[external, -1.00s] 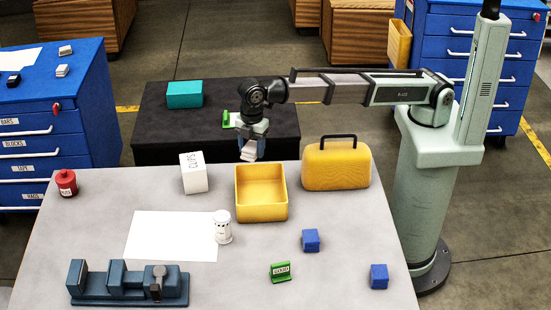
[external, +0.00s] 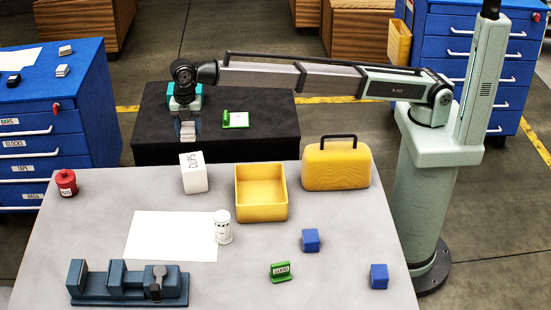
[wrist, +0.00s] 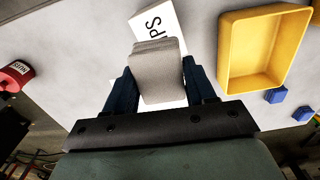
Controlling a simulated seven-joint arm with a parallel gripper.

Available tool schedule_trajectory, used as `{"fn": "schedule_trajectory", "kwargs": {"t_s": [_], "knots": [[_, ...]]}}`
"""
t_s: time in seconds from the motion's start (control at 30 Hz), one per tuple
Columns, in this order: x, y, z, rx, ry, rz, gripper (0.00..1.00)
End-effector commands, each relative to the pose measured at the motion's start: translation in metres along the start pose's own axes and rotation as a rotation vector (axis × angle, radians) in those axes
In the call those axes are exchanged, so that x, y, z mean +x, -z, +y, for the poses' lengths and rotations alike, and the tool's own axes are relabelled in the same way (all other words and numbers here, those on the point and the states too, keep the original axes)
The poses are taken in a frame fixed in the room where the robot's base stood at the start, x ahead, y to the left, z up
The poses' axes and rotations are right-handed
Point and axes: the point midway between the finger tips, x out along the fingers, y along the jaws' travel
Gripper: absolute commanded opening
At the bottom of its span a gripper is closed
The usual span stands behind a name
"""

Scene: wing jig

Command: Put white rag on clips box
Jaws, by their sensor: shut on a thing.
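The white rag (wrist: 158,75), a folded pale grey-white block, is held between the two blue fingers of my gripper (wrist: 160,82) in the wrist view. My gripper (external: 185,115) is shut on the rag (external: 187,132), which hangs below it in the external view. The clips box (external: 195,175) is a white box with dark lettering at the back edge of the grey table. The gripper and rag appear above and behind it, apart from it. The clips box (wrist: 158,22) also shows in the wrist view, partly covered by the rag.
An open yellow bin (external: 261,215) stands right of the clips box, with a yellow case (external: 336,165) beyond it. A red can (external: 66,183) stands at the left. A black table (external: 262,140) behind carries a green holder (external: 226,119).

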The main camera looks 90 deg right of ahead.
Motion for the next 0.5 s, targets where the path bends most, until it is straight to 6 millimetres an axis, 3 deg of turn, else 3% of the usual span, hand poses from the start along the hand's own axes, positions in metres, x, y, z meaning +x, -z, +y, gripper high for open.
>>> {"fn": "schedule_trajectory", "kwargs": {"t_s": [0.17,0.5], "knots": [[0.008,0.000,-0.001,-0.033,0.001,0.000,0.25],[0.057,0.000,-0.001,-0.033,0.001,-0.001,0.25]]}}
